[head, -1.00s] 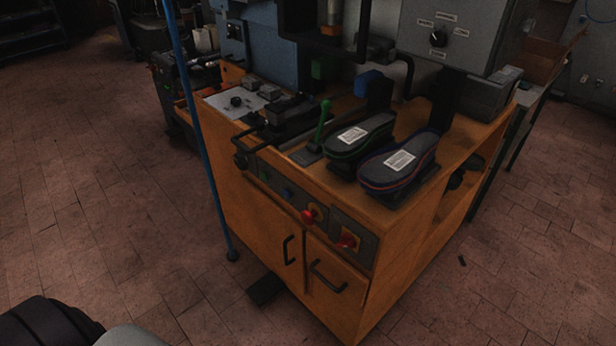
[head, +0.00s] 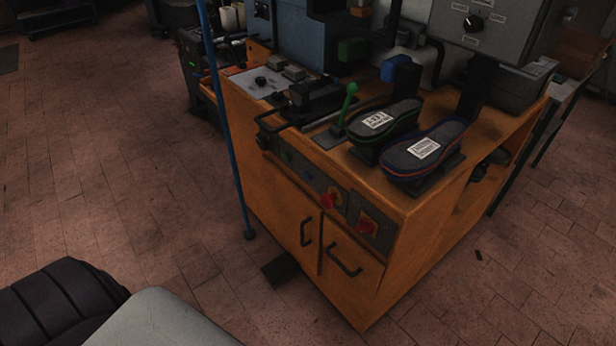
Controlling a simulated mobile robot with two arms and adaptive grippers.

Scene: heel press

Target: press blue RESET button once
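A small blue button (head: 308,176) sits on the dark control strip (head: 296,168) on the front of the orange press cabinet (head: 270,205). The lettering is too small to read. Neither gripper shows in the head view. A black and grey part of my own body fills the lower left corner, well apart from the cabinet.
A blue pole (head: 232,150) stands at the cabinet's left front edge. A black pedal (head: 281,270) lies on the floor in front. Two shoe soles and a green-knobbed lever (head: 347,105) are on top. The tiled floor to the left is clear.

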